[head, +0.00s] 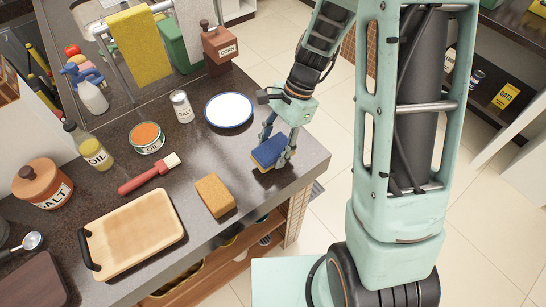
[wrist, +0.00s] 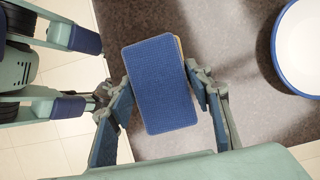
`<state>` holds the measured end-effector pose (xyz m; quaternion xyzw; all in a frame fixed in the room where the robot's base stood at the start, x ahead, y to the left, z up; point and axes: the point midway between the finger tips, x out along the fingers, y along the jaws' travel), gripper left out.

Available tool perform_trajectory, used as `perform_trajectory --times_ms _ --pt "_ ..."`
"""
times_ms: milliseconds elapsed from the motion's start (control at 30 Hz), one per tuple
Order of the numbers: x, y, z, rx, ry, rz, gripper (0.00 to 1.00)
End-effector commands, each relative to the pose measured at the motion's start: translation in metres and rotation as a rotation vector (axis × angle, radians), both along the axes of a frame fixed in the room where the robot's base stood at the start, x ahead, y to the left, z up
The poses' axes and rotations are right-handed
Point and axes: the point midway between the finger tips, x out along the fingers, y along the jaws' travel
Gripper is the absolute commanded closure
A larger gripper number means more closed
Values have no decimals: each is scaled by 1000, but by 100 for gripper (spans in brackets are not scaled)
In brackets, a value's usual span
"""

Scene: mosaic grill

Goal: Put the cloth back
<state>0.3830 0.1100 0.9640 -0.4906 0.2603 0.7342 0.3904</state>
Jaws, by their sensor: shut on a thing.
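My gripper (head: 276,143) is shut on a blue scouring sponge (head: 269,151), at the right edge of the dark counter (head: 190,142). In the wrist view the blue textured face of the sponge (wrist: 160,85) lies between the two fingers, with a thin yellow layer at its right edge. Whether it touches the counter I cannot tell. A yellow cloth (head: 138,47) hangs over a rail at the sink at the back left, apart from my gripper. An orange-brown sponge (head: 215,195) lies on the counter in front of my gripper.
A white plate with a blue rim (head: 229,110) is just left of my gripper. The counter's right edge is close.

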Motion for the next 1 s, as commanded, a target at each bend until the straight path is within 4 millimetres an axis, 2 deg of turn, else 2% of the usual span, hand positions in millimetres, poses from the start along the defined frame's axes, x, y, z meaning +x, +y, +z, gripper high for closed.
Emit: perform_trajectory --times_ms 33,200,667,700,833,1000 --pt "-1 0 -12 0 2 0 74" --pt "-1 0 -30 0 1 0 74" --pt "-2 0 -35 0 1 0 74" --pt "-1 0 -33 0 1 0 49" --pt "-2 0 -33 0 1 0 36" --pt "-2 0 -33 0 1 0 36"
